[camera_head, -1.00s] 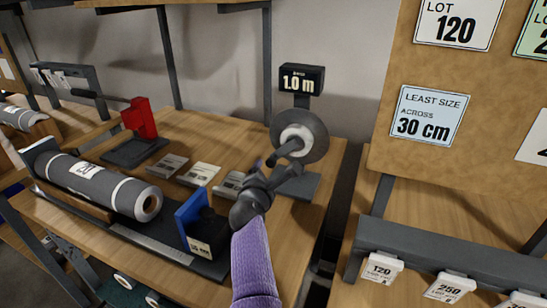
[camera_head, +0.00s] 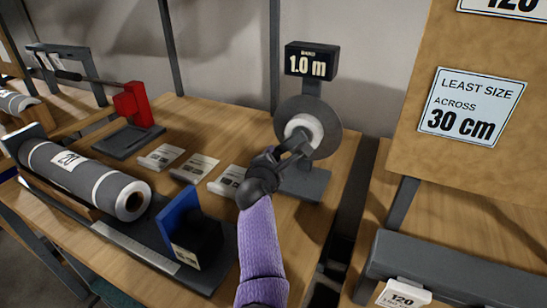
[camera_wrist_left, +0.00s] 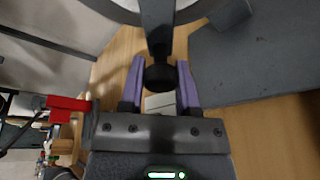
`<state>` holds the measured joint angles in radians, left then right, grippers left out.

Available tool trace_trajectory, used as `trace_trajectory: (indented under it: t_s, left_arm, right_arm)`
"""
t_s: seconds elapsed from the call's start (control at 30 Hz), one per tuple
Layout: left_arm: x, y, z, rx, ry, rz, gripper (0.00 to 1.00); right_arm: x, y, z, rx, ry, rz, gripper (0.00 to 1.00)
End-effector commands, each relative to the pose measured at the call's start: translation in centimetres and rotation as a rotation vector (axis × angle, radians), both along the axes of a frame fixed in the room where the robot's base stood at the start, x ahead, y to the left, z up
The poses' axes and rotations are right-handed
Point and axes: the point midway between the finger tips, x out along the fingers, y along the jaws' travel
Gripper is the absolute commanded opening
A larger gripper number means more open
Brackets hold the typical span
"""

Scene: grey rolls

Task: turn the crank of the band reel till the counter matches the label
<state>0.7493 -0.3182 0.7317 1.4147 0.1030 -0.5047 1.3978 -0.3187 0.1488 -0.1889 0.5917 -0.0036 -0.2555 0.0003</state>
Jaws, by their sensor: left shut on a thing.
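The band reel (camera_head: 325,118) stands upright on its grey base (camera_head: 304,184) at the table's back right. It has a dark disc and a pale hub. The counter (camera_head: 312,60) above it reads 1.0 m. My left gripper (camera_head: 276,160) is at the crank (camera_head: 296,146), on the reel's near side. In the left wrist view the dark crank handle (camera_wrist_left: 159,77) sits between the two purple fingers of my left gripper (camera_wrist_left: 160,80), which is shut on it. Small cards (camera_head: 196,168) lie on the table left of the reel; their print is too small to read. My right gripper is not in view.
A grey roll (camera_head: 84,176) marked 20 lies in a cradle at the left. A blue-faced block (camera_head: 180,220) stands near the front. A red device (camera_head: 132,105) with a lever stands behind. A board with a 30 cm sign (camera_head: 472,107) rises at the right.

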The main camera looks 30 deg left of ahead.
Motion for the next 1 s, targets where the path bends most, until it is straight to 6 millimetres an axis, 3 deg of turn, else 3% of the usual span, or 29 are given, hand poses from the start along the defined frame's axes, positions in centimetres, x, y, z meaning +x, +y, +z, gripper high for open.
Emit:
trace_trajectory:
  t_s: [1.0]
  left_arm:
    - [-0.02,-0.02,-0.09,0.0,0.002,0.0,0.0]
  right_arm:
    - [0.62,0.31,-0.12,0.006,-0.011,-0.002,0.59]
